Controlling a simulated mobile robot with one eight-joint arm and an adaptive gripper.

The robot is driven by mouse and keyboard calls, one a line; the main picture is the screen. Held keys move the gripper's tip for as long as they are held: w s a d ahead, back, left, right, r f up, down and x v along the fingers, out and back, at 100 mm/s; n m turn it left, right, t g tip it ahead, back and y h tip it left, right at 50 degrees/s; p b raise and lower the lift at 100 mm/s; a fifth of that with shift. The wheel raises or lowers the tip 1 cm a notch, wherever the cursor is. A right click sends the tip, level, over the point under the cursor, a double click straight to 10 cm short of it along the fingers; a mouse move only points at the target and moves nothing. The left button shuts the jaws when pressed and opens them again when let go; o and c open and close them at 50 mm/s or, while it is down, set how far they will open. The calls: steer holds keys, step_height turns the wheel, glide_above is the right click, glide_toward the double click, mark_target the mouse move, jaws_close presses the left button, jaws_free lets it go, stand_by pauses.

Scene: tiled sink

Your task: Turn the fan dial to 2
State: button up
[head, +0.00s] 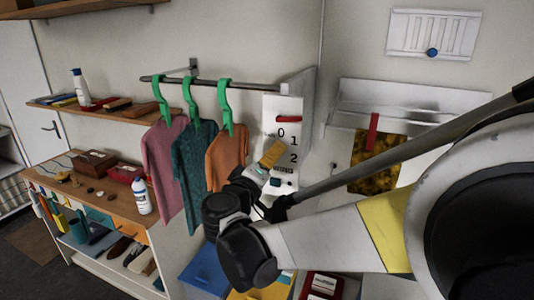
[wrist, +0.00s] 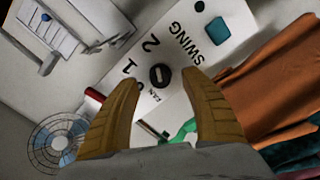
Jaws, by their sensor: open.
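The white fan panel (head: 284,104) hangs on the wall below the rail, with 0, 1 and 2 printed on it. In the wrist view the panel (wrist: 185,52) shows "FAN", "SWING" and a dark round dial (wrist: 160,75) with a pale mark. I cannot tell surely which number the mark points to. My gripper (wrist: 165,80) is open, its two yellow-brown fingers spread on either side of the dial in that view. Contact with the dial cannot be made out. In the head view my gripper (head: 272,153) is in front of the panel's lower left and hides the dial.
Pink, teal and orange shirts (head: 227,153) hang on green hangers left of the panel. A blue-green button (wrist: 217,28) sits near SWING. A wire-caged fan (wrist: 60,140) shows at lower left in the wrist view. A shelf (head: 410,110) is at right.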

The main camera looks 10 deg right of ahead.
steer(key=v, duration=0.8)
steer(key=shift+s, duration=0.15)
steer(key=shift+a, duration=0.1)
steer(key=s+d+f+m+g+y+b, duration=0.25)
steer(key=s+d+f+g+b, duration=0.35)
steer(key=d+f, duration=0.55)
steer(key=s+a+f+m+y+b, duration=0.1)
steer(key=s+a+f+y+b, duration=0.1)
steer(key=s+f+y, duration=0.2)
steer(key=s+a+f+m+g+y+b, duration=0.1)
steer(key=s+a+f+y+b, duration=0.1)
steer(key=s+f, duration=0.7)
steer(key=shift+s+a+f+y+b, duration=0.2)
steer(key=shift+s+a+y+b, duration=0.15)
steer(key=shift+s+a+y, duration=0.5)
steer(key=shift+w+d, duration=0.15)
steer(key=shift+d, duration=0.1)
steer(key=shift+c, duration=0.4)
